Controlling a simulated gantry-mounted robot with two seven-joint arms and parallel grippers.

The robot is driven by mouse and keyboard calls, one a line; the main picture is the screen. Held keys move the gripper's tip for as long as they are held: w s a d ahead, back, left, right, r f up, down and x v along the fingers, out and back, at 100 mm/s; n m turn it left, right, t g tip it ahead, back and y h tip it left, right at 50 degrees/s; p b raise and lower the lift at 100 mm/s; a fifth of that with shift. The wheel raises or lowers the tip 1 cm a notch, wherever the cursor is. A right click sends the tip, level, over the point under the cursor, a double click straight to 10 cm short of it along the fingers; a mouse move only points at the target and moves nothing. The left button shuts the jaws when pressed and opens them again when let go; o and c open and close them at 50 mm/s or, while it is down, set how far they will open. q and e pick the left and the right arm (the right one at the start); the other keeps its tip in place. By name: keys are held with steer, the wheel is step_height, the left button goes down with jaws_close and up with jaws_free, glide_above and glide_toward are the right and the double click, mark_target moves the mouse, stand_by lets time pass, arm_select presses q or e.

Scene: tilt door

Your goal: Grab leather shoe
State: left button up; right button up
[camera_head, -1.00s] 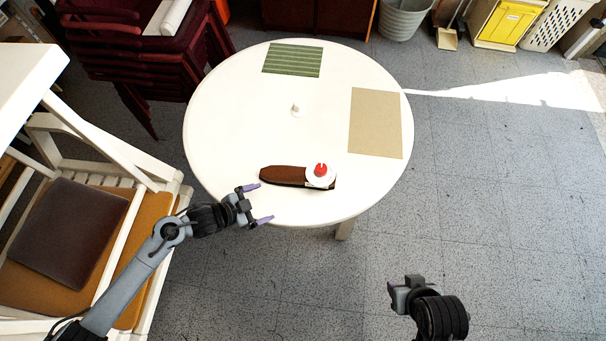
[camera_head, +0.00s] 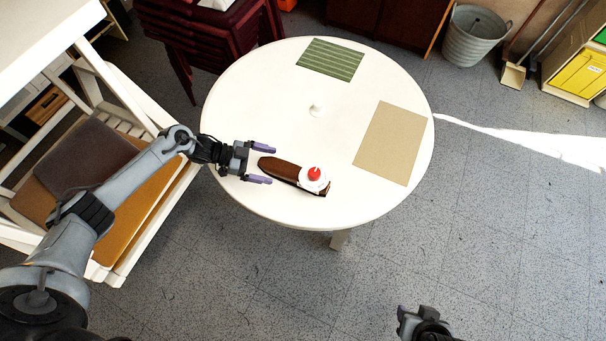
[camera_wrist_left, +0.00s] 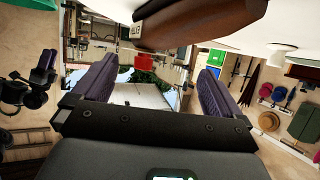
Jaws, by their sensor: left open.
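The brown leather shoe (camera_head: 280,170) lies on the white round table (camera_head: 240,100) near its front edge. A white round piece with a red top (camera_head: 314,177) sits at the shoe's right end. My left gripper (camera_head: 269,164) is open and empty, its purple fingers pointing right at the shoe's left end. Whether they touch it is unclear. In the left wrist view, the shoe (camera_wrist_left: 205,22) crosses the top, beyond the open fingers (camera_wrist_left: 158,68). My right gripper (camera_head: 402,314) is at the bottom edge, away from the table; its jaw state is unclear.
A green striped mat (camera_head: 330,60) and a tan mat (camera_head: 392,143) lie on the table, with a small white knob (camera_head: 316,110) near the middle. A white wooden chair (camera_head: 140,245) stands left of the table.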

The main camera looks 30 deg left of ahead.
mark_target(292, 170)
arm_select(q)
steer(key=x, duration=0.2)
steer(key=shift+d+f, duration=0.2)
steer(key=shift+d, duration=0.1)
steer(key=shift+r+x, duration=0.25)
steer(key=shift+x, duration=1.1)
steer(key=shift+r+x, duration=0.2)
steer(key=shift+x, duration=1.2)
steer(key=shift+d, duration=0.1)
jaws_close()
